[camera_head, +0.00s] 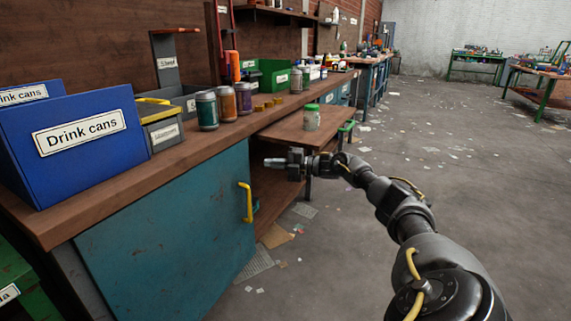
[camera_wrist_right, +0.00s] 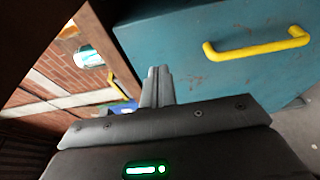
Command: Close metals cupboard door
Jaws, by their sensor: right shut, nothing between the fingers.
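The teal cupboard door (camera_head: 170,235) is under the wooden counter at the left, with a yellow upright handle (camera_head: 246,202) near its right edge. To the right of that edge a dark space with brown shelf boards shows; how far the door stands ajar is hard to tell. My right gripper (camera_head: 268,162) is shut and empty, just right of the door's edge, pointing left. In the right wrist view the gripper's fingers (camera_wrist_right: 157,85) are together, with the teal door (camera_wrist_right: 190,45) and its yellow handle (camera_wrist_right: 257,45) beyond and to the right. Contact with the door cannot be told. My left gripper is out of view.
On the counter stand a blue "Drink cans" bin (camera_head: 80,140), several cans (camera_head: 225,104) and a green bin (camera_head: 274,77). A lower wooden bench (camera_head: 300,130) with a green-lidded jar (camera_head: 312,117) is behind my right gripper. The floor (camera_head: 340,255) is open, with scattered papers.

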